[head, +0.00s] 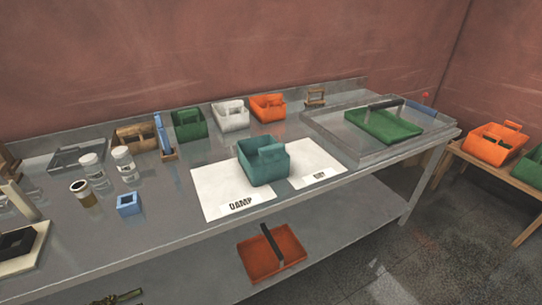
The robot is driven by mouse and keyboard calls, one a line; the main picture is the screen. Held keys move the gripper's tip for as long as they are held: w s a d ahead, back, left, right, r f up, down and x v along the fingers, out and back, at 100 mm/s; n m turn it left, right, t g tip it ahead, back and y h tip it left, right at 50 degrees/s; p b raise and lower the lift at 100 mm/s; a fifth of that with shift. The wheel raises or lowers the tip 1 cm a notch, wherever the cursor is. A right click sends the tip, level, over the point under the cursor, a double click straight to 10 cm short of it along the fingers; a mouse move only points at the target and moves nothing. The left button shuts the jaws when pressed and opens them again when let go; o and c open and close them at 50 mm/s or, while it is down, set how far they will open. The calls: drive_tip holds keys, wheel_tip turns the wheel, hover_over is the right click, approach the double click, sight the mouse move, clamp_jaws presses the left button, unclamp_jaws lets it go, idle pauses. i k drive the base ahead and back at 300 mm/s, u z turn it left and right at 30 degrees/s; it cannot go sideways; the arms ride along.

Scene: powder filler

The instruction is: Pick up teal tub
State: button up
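The teal tub (262,171) stands upright on the metal bench, near its front middle. It is an open-topped box with a raised handle-like part on its right side. It rests on white paper sheets; the larger left sheet (215,190) is labelled and the smaller right sheet (325,172) carries a printed word too small to read. Nothing touches the tub from above. My gripper is not in view.
Green (188,124), white (231,115) and orange (268,107) tubs stand along the back. Jars (124,164) and a small blue box (129,204) are left. A red tray (273,258) lies below.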

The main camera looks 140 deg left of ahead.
sight(264, 160)
drive_tip(key=u, duration=4.75)
drive_tip(key=k, duration=0.5)
drive_tip(key=z, duration=0.7)
drive_tip(key=i, duration=1)
drive_tip(key=u, duration=0.55)
drive_tip(key=i, duration=0.95)
drive_tip(key=u, duration=0.7)
